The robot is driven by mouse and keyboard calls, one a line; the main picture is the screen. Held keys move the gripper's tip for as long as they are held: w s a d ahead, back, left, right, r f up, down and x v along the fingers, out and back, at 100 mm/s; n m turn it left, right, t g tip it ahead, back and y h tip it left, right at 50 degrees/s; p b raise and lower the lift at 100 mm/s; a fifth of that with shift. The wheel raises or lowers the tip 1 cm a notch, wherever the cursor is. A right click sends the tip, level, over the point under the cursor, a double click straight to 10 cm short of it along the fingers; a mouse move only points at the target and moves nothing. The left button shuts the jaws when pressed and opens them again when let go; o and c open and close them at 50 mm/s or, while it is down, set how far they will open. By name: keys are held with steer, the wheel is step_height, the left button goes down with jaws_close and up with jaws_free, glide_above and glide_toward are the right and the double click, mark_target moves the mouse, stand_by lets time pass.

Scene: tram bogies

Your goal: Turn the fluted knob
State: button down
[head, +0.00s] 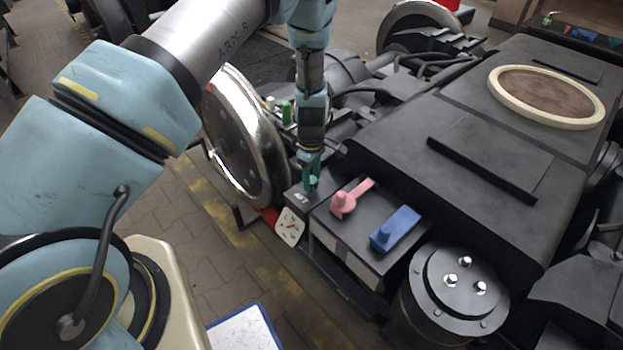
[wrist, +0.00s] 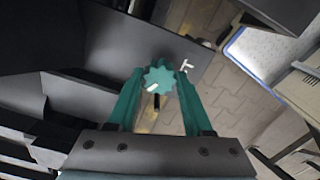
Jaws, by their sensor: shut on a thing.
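The fluted knob (wrist: 158,78) is teal-green with a scalloped rim and a pale mark on its face, seen in the wrist view. It sits on a dark grey panel (wrist: 185,50) that carries a white marking beside the knob. My gripper (wrist: 157,88) has its two green fingers on either side of the knob, shut on it. In the head view my gripper (head: 311,178) points down at the left end of the dark box, and its fingers largely hide the knob.
A pink lever (head: 345,200) and a blue lever (head: 394,230) stand on the box right of my gripper. A shiny wheel (head: 240,135) stands close left of my arm. A black cylinder (head: 455,290) with bolts stands at the front.

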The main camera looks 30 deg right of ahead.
steer(key=m+b, duration=0.1)
steer(key=m, duration=0.5)
steer(key=m+b, duration=0.1)
steer(key=m, duration=0.5)
steer(key=shift+m, duration=0.3)
stand_by(0.4)
steer(key=shift+c, duration=1.5)
jaws_free()
step_height(320, 180, up, 11)
steer(key=shift+b, duration=0.3)
steer(key=shift+f, duration=0.1)
